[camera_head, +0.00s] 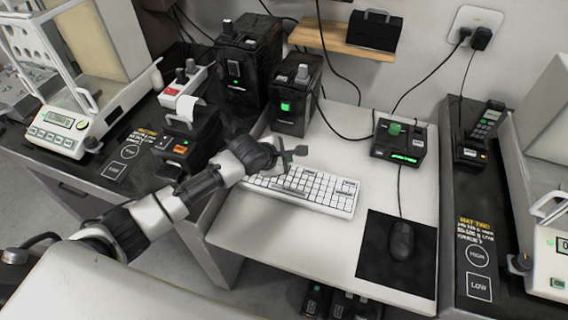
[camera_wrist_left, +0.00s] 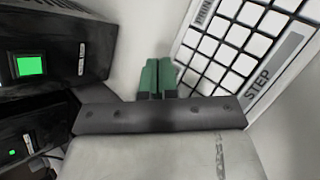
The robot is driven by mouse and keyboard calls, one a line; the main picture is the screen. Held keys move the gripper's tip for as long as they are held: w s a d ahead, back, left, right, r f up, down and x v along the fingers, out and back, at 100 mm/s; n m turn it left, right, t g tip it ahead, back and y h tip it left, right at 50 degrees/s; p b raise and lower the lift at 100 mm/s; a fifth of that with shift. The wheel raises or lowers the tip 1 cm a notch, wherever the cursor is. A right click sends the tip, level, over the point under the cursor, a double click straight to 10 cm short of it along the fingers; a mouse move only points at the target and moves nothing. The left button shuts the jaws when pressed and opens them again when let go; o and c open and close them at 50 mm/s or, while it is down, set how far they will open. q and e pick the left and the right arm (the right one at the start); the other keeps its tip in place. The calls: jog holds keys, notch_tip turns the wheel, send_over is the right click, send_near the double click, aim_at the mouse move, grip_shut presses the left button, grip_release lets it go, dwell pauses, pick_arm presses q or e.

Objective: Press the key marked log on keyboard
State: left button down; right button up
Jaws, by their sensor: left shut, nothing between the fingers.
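The white keyboard (camera_head: 325,190) lies on the light middle table, and part of it shows at the right of the left wrist view (camera_wrist_left: 234,36). Its wide grey key marked STEP (camera_wrist_left: 274,72) is legible there. I cannot make out a log key in either view. My left gripper (camera_head: 287,169) is at the keyboard's back left end. Its green fingertips (camera_wrist_left: 158,72) are together and empty, just beside the keyboard's edge in the left wrist view. I cannot tell whether they touch anything. My right gripper is not in view.
Black boxes with green lights (camera_head: 296,95) stand behind the keyboard. A small black device (camera_head: 398,142) is at the back right. A mouse (camera_head: 401,240) rests on a black mat (camera_head: 375,262). Balances (camera_head: 60,130) flank the table. The table in front of the keyboard is clear.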

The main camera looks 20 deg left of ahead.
pick_arm(q)
jog(key=shift+f, duration=0.5)
dwell(0.8)
jog(key=shift+r+p, duration=0.8)
jog(key=shift+p, duration=0.4)
jog(key=shift+r, duration=0.1)
notch_tip(320, 180, up, 5)
jog(key=p, duration=0.6)
